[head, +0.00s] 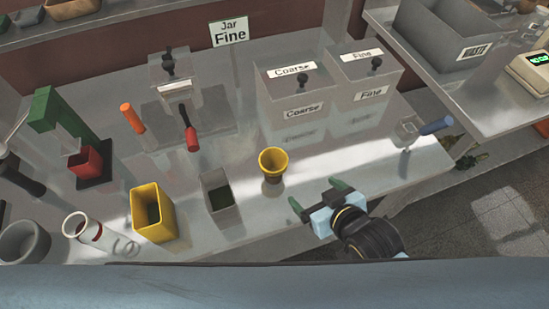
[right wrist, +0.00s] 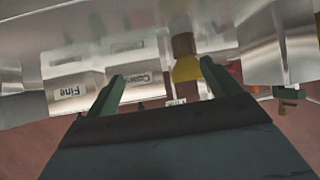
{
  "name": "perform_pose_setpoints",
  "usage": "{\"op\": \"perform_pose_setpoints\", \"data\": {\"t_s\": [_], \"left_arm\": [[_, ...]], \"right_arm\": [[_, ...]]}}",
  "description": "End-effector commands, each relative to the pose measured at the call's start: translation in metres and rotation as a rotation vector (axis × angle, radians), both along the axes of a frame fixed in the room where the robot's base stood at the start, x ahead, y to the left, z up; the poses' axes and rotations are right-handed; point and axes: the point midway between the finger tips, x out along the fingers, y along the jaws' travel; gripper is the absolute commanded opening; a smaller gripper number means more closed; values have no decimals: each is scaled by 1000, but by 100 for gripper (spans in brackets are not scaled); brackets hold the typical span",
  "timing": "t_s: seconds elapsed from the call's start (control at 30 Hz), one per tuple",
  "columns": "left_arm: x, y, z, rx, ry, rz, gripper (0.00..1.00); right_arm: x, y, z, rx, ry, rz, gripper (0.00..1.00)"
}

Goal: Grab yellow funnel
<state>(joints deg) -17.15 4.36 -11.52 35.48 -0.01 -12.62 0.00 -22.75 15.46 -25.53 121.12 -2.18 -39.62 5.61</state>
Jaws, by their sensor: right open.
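The yellow funnel (head: 273,161) stands on the metal counter in the head view, right of the middle row of containers. Its wide mouth faces up, and a darker brownish piece shows below it. In the right wrist view the funnel (right wrist: 186,70) appears upside down beyond the fingers, a little right of centre. My right gripper (head: 318,197) is open and empty, with green fingertips, to the lower right of the funnel and apart from it. It also shows in the right wrist view (right wrist: 162,88). My left gripper is not in view.
A grey open container (head: 219,196) and a yellow open box (head: 152,213) stand left of the funnel. Coarse (head: 291,100) and Fine (head: 362,88) bins stand behind it. A blue-handled scoop (head: 434,126) lies at the right edge. The counter between funnel and gripper is clear.

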Motion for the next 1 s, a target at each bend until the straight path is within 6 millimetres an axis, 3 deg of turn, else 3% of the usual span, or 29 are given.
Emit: {"op": "perform_pose_setpoints", "data": {"t_s": [0.1, 0.27, 0.63, 1.0], "left_arm": [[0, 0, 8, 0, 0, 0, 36], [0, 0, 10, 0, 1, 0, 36], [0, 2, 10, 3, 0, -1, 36], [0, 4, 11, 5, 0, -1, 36]], "right_arm": [[4, 27, 29, 67, -115, 74, 89], [5, 45, 44, 119, -185, 121, 89], [55, 78, 20, 125, -192, 123, 89], [77, 89, 6, 123, -191, 123, 89]]}}
